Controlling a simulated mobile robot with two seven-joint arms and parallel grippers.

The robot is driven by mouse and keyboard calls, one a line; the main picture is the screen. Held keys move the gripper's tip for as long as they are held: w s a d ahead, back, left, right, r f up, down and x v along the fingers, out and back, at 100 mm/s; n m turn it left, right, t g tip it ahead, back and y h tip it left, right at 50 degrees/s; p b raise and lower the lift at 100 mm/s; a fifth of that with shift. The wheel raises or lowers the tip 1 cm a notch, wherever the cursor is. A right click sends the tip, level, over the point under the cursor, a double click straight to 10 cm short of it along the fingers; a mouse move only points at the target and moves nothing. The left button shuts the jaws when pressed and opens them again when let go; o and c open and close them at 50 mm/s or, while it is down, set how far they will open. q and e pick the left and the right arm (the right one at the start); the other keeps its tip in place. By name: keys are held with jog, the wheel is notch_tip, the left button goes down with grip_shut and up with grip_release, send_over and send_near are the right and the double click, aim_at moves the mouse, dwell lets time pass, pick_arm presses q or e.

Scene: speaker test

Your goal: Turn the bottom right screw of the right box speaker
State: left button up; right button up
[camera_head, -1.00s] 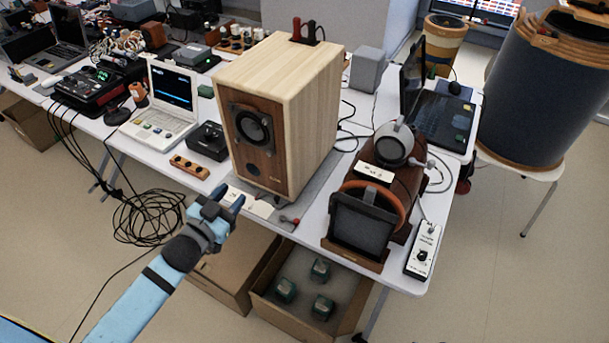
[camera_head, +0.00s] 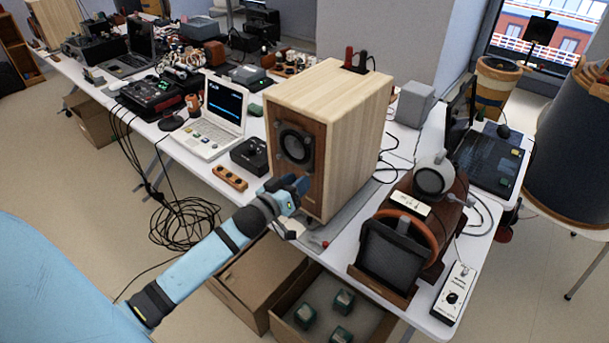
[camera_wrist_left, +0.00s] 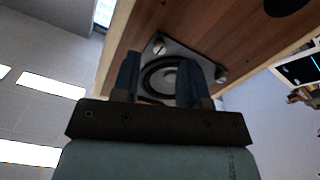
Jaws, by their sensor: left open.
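The right box speaker (camera_head: 345,140) stands on the white table, pale wood with a darker brown front. Its round black driver (camera_head: 295,145) sits in a grey plate on the front. My left gripper (camera_head: 298,187) is open and empty, in front of the lower part of that front. In the left wrist view the two blue fingers (camera_wrist_left: 158,72) stand apart before the driver (camera_wrist_left: 170,80). One screw (camera_wrist_left: 159,46) shows between and beyond the fingertips, and another screw (camera_wrist_left: 221,77) shows to the right. The other plate corners are hidden by the fingers. My right gripper is not in view.
A white laptop (camera_head: 212,130) and an orange block strip (camera_head: 230,177) lie left of the speaker. A dark framed device (camera_head: 390,262) and a white pedal box (camera_head: 455,293) stand right. Another box speaker (camera_head: 58,18) is far left. An open carton (camera_head: 283,307) sits below the table edge.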

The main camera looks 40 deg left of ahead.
aim_at(309, 172)
pick_arm(q)
jog(key=shift+w+d, duration=0.15)
jog(key=shift+w, duration=1.5)
grip_shut()
